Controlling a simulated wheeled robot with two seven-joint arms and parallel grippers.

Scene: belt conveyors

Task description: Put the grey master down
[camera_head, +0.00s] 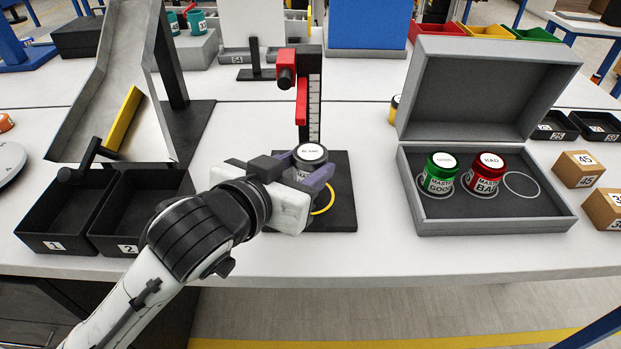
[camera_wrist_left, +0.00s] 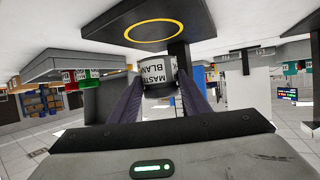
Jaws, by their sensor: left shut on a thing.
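The grey master (camera_head: 309,157), a can with a white lid and a label reading MASTER BLANK, is between the purple fingers of my left gripper (camera_head: 309,172). It also shows in the left wrist view (camera_wrist_left: 157,73), with its label upside down. My left gripper is shut on it. The can is over the black base plate (camera_head: 342,222) of the gauge stand, beside the yellow ring (camera_head: 323,201) in the picture. It looks raised off the plate. The grey case (camera_head: 490,227) stands open at the right, with an empty white-outlined round place (camera_head: 521,184). My right gripper is not in view.
The case holds a green master (camera_head: 439,175) and a red master (camera_head: 485,174). The gauge's red head (camera_head: 286,70) and upright post (camera_head: 315,95) stand behind the can. Black bins (camera_head: 60,212) stand left, cardboard boxes (camera_head: 578,169) right. Table between plate and case is clear.

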